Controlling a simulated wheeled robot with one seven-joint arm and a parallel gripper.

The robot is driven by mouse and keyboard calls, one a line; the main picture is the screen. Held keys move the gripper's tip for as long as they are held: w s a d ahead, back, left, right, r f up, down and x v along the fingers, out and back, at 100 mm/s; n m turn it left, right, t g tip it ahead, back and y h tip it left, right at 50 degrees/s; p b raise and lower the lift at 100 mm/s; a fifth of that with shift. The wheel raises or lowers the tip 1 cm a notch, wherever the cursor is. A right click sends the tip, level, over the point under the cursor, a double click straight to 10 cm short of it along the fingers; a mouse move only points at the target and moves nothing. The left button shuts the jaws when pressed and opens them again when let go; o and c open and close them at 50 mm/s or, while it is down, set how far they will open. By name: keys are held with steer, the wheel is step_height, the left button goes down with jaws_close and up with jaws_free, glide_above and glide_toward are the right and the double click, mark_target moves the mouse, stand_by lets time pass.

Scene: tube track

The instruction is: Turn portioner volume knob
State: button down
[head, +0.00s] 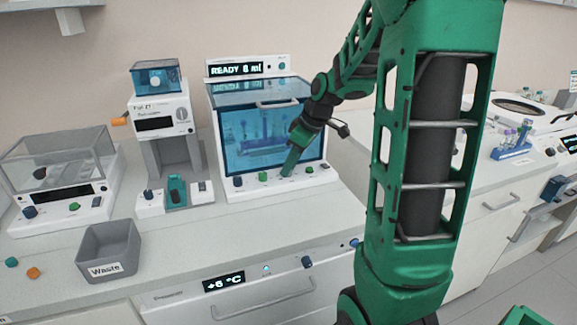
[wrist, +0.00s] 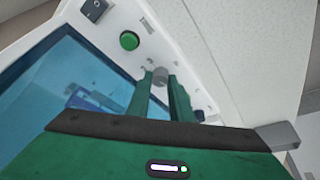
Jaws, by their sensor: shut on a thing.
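The portioner (head: 214,120) is a white box with a blue-tinted window and a display (head: 237,69) reading READY and a volume in ml; its digit looks like 8 or 0. My gripper (head: 285,174) reaches down to its front control strip. In the wrist view, my gripper's green fingers (wrist: 160,78) are shut on a small grey knob (wrist: 160,75), one finger on each side. A green button (wrist: 129,40) and a dark square switch (wrist: 95,10) lie beyond it. A dark knob (wrist: 200,115) sits on the other side. In the head view, the gripped knob is hidden.
Left of the portioner stand a tube-labeled device (head: 160,122) and a clear-lidded instrument (head: 62,158). A grey Waste bin (head: 108,250) is at front left. A drawer unit showing +6 °C (head: 223,281) lies below. A blue tube rack (head: 512,149) stands right. The counter in front of the portioner is clear.

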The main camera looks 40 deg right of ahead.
steer(key=shift+m, duration=0.3)
steer(key=m+h, duration=0.1)
steer(key=m, duration=0.3)
steer(key=shift+a+t+h, duration=0.2)
steer(key=shift+t+h, duration=0.1)
steer(key=shift+h, duration=0.1)
steer(key=m+h, duration=0.1)
steer(key=m, duration=0.2)
steer(key=m+h, duration=0.1)
steer(key=m, duration=0.1)
steer(key=shift+a+m, duration=0.2)
steer(key=shift+m, duration=0.2)
steer(key=m+g+h, duration=0.1)
steer(key=m, duration=0.1)
steer(key=m+h, duration=0.1)
steer(key=m, duration=0.2)
steer(key=shift+w+a+g, duration=0.15)
steer(key=shift+g, duration=0.25)
steer(key=shift+w+a+m+g+h, duration=0.15)
steer(key=shift+m+g, duration=0.25)
steer(key=shift+m, duration=0.85)
steer(key=shift+s+d+m+g+h, duration=0.15)
steer(key=shift+m+g, duration=0.25)
steer(key=shift+m, duration=0.85)
steer(key=shift+w+a, duration=0.1)
steer(key=c, duration=1.6)
jaws_free()
